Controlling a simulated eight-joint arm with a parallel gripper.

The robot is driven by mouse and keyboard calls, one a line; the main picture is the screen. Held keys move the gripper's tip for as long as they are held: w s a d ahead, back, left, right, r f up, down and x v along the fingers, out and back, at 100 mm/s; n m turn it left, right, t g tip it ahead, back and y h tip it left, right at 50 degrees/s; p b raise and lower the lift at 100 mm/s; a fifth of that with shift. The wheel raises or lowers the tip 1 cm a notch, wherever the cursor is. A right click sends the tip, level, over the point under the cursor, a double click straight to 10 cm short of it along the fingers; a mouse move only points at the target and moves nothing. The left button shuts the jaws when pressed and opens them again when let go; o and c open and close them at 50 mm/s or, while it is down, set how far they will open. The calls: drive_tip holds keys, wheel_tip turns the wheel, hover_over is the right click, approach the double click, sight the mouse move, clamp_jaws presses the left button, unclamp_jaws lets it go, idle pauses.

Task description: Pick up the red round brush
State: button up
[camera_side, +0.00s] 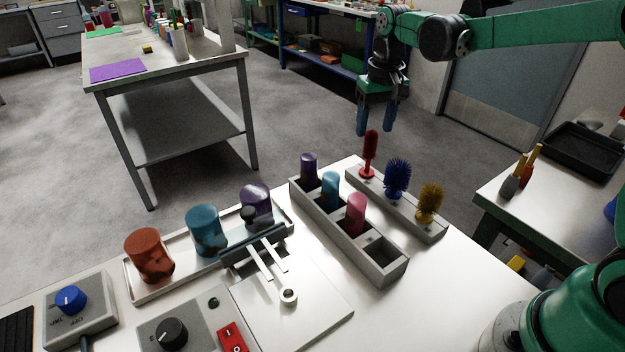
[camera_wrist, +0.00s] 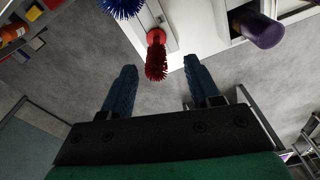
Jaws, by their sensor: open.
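The red round brush (camera_side: 369,155) stands upright at the far end of a grey rack (camera_side: 400,212), beside a blue brush (camera_side: 397,176) and a yellow brush (camera_side: 430,200). In the wrist view the red brush (camera_wrist: 156,58) shows ahead of the fingertips, between their lines, with its bristles toward me. My gripper (camera_side: 376,122) points down with its blue fingers apart and empty, close to the red brush head and apparently a little above it. In the wrist view my gripper (camera_wrist: 158,75) has its fingers spread to either side. Nothing is held.
A divided grey box (camera_side: 385,262) with purple, teal and pink cylinders stands left of the rack. A white tray (camera_side: 170,287) with orange, teal and purple containers lies further left. Control boxes (camera_side: 178,330) sit at the front. Open floor lies beyond the table.

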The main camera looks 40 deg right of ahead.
sight(369, 158)
drive_tip(key=shift+w+d+f+g, duration=0.25)
drive_tip(key=shift+w+f, duration=0.1)
drive_tip(key=shift+f, duration=0.15)
drive_tip(key=shift+w+d+f+g, duration=0.15)
drive_tip(key=shift+w+d+f, duration=0.15)
drive_tip(key=shift+f, duration=2.9)
drive_tip(key=shift+c, duration=0.3)
clamp_jaws()
